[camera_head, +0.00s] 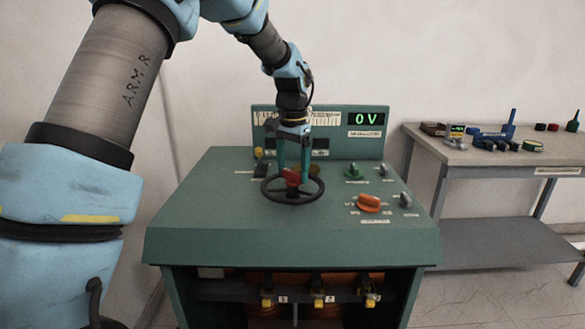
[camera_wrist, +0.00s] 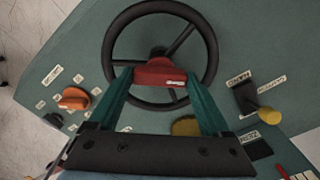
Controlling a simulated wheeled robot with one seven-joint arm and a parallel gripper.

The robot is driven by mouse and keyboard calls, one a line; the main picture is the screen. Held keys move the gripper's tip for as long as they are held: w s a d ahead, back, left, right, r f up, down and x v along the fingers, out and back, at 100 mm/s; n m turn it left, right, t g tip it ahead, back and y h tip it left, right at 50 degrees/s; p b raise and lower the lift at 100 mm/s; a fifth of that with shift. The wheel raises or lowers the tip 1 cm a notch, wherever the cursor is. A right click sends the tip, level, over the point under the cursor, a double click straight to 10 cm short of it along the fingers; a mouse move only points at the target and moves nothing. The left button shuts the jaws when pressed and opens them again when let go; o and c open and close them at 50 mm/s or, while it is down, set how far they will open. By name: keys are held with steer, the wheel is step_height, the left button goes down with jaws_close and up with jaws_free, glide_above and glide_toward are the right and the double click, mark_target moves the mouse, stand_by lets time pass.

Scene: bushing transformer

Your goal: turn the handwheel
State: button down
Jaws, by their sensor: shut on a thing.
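The black handwheel (camera_head: 268,194) lies flat on top of the green control console (camera_head: 190,220). It has a rim, spokes and a red handle block (camera_head: 292,177) that stands up from it. In the wrist view the wheel (camera_wrist: 113,48) fills the top middle and the red block (camera_wrist: 160,74) sits near its hub, toward the camera. My gripper (camera_head: 292,170) points down over the wheel. In the wrist view its two green fingers (camera_wrist: 160,90) are on either side of the red block, shut on it.
An orange knob (camera_head: 369,203), a green knob (camera_head: 354,172) and small grey switches sit right of the wheel. A green display (camera_head: 366,119) reads 0 V. A side table (camera_head: 480,155) with tools stands at the right. A yellow-tipped lever (camera_wrist: 268,115) shows in the wrist view.

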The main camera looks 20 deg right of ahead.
mark_target(293, 171)
steer(key=n, duration=0.3)
steer(key=shift+r+n, duration=0.1)
steer(key=shift+n, duration=0.2)
steer(key=shift+n+p, duration=0.4)
steer(key=shift+n, duration=1.3)
steer(key=shift+w, duration=0.1)
jaws_free()
step_height(293, 171, up, 11)
steer(key=b, duration=0.2)
